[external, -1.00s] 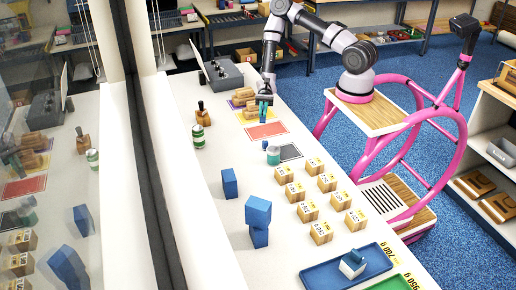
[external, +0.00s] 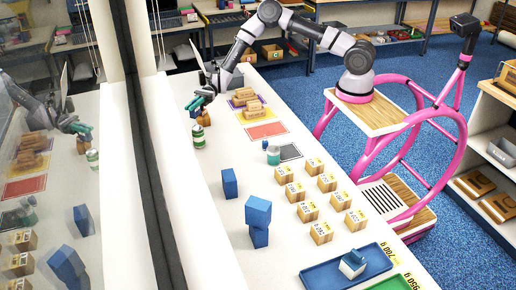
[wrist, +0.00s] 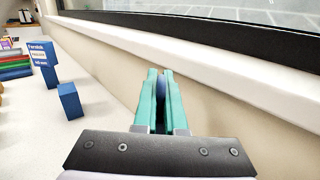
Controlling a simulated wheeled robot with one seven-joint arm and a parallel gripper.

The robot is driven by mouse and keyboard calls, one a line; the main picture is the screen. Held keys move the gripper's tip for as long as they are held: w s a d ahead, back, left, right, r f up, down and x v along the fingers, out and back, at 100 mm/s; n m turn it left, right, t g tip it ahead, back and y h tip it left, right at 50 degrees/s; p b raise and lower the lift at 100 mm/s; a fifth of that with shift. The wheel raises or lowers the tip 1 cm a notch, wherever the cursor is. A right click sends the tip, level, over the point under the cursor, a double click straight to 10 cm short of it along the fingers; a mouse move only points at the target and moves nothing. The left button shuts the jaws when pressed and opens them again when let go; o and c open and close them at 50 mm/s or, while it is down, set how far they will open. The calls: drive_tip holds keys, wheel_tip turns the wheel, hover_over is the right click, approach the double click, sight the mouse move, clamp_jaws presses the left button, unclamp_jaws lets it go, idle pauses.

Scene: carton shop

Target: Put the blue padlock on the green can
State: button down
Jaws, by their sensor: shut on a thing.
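My gripper (external: 192,105) has teal fingers and is up over the counter near the window wall, just above and behind the green can. In the wrist view my gripper (wrist: 160,82) is shut on a thin dark blue thing, the blue padlock (wrist: 160,92), seen edge-on between the fingers. The green can (external: 199,136), green with white bands, stands upright on the white counter below the gripper. The padlock is apart from the can as far as I can tell. The can is not visible in the wrist view.
A wooden stamp (external: 204,118) stands just behind the can, partly hidden by my gripper. A teal cup (external: 273,155) stands to the right. Blue blocks (external: 229,184) and several labelled wooden blocks (external: 307,211) stand nearer. The window wall (wrist: 230,75) runs close along the gripper's side.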

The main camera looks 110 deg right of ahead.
drive_tip(key=shift+f, duration=2.9)
drive_tip(key=shift+f, duration=0.15)
drive_tip(key=c, duration=1)
unclamp_jaws()
